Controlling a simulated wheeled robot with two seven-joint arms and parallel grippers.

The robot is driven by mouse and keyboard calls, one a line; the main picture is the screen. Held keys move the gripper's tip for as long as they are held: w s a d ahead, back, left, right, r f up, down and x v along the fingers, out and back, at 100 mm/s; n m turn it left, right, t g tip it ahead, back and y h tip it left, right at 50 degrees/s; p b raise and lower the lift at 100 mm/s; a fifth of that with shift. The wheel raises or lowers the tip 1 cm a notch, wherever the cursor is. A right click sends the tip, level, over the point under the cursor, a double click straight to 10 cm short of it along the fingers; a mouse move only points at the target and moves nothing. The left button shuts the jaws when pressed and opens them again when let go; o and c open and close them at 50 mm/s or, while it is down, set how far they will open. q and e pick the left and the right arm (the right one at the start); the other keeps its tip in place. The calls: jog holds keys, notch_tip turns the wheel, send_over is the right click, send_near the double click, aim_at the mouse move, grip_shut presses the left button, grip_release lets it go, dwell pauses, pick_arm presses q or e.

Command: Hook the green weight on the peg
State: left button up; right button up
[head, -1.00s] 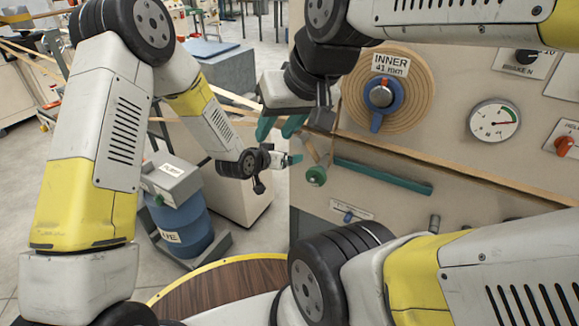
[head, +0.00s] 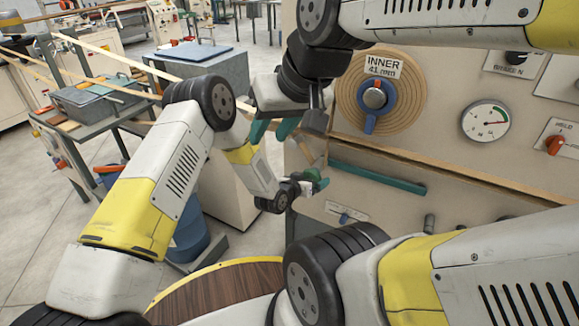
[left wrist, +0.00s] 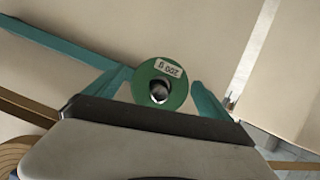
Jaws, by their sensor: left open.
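The green weight (head: 313,174) is a small round disc close to the machine front. My left gripper (head: 318,183) is at it and partly covers it in the head view. In the left wrist view the weight (left wrist: 152,72) shows a "200 g" label and a dark and metallic centre. It lies between the two teal fingers of my left gripper (left wrist: 160,82), which are apart, with a gap on the right side. My right gripper (head: 272,130) hangs above and left of the weight, its teal fingers apart and nothing seen between them. I cannot make out the peg for certain.
The machine panel carries a coil (head: 416,118) with a blue knob, a dial gauge (head: 486,121) and a teal bar (head: 378,177). A thin tan strip (head: 312,152) slants down near the weight. A round wooden table (head: 215,295) is below. A blue drum (head: 190,242) stands left.

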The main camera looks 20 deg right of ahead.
pick_arm(q)
jog(key=shift+w+d, duration=0.15)
jog(key=shift+c, duration=0.2)
grip_shut()
dwell(0.5)
